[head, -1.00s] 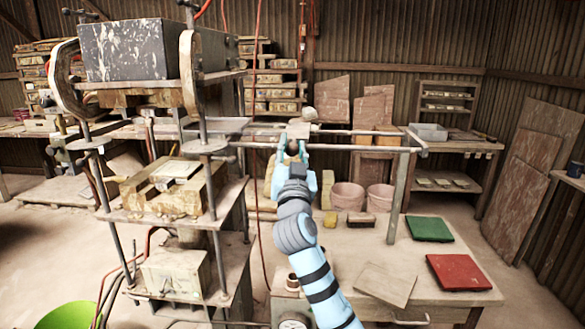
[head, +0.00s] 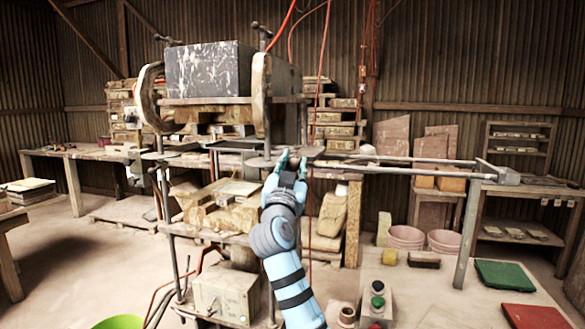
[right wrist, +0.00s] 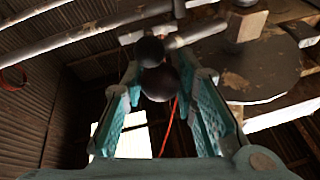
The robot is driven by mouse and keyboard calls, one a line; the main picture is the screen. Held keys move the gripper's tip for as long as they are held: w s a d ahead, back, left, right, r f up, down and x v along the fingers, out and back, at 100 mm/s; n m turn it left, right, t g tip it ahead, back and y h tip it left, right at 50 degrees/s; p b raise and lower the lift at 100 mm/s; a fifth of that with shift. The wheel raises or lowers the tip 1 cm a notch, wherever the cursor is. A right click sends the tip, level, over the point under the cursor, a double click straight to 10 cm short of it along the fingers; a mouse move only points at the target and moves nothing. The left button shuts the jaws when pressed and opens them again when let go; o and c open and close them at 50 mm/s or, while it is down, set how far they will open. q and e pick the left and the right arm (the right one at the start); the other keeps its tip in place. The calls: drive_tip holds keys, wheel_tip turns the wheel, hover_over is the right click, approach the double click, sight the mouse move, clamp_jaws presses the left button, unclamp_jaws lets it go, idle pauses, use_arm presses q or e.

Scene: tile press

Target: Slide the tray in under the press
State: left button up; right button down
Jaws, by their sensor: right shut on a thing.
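The press (head: 211,70) stands left of the middle in the head view, with a speckled block at its top. The flat grey tray (head: 233,146) is low in the gap beneath the upper part, partly hidden by the press posts. My right gripper (head: 288,162) is at the right side of the press, near the inner end of the rails. It is shut on the tray's handle; in the right wrist view a dark round knob (right wrist: 159,83) sits between the fingers. The exact contact is hard to see. My left gripper is not in view.
Two rails (head: 410,160) run right from the press to a post. A box with green and red buttons (head: 377,297) stands in front. A green tile (head: 504,275) and a red tile (head: 535,315) lie on the right table. Pink buckets (head: 406,237) stand behind.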

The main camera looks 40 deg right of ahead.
drive_tip(key=shift+r, duration=0.1)
drive_tip(key=c, duration=1.5)
unclamp_jaws()
drive_tip(key=shift+w, duration=0.1)
drive_tip(key=shift+o, duration=1.1)
drive_tip(key=shift+w+a, duration=0.15)
drive_tip(key=shift+s+a, duration=0.15)
drive_tip(key=shift+s, duration=0.05)
drive_tip(key=v, duration=1.1)
drive_tip(key=shift+s+a+f, duration=0.15)
drive_tip(key=shift+s+f, duration=0.05)
drive_tip(key=shift+f, duration=0.05)
